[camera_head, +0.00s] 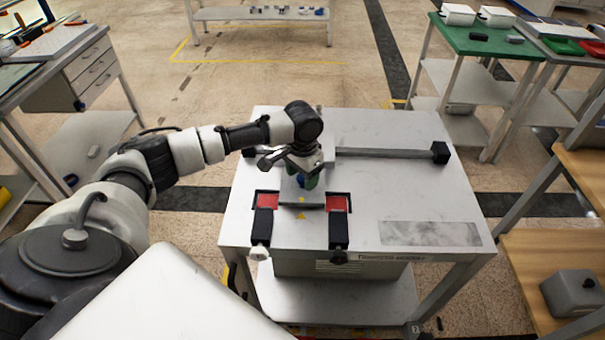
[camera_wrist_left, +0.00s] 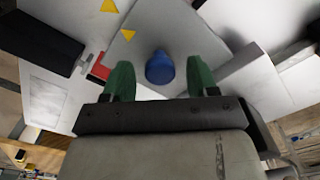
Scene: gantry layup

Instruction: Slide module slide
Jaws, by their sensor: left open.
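The module slide (camera_head: 312,203) is a light grey plate on the white table, with a yellow triangle on it and a blue knob (camera_head: 301,182) standing up from it. A second yellow triangle (camera_head: 301,215) is on the table just in front of the plate's edge. My left gripper (camera_head: 306,181) is over the slide, pointing down. In the left wrist view its green fingers (camera_wrist_left: 161,80) are open on either side of the blue knob (camera_wrist_left: 160,67), with a visible gap to each. The gripper partly hides the slide's rear part. My right gripper is not seen.
Black bars (camera_head: 265,222) and (camera_head: 338,230) with red patches flank the slide's front. A grey rail with a black end block (camera_head: 440,152) runs behind. The white table (camera_head: 400,190) is clear on the right. A green-topped bench (camera_head: 470,38) stands at back right.

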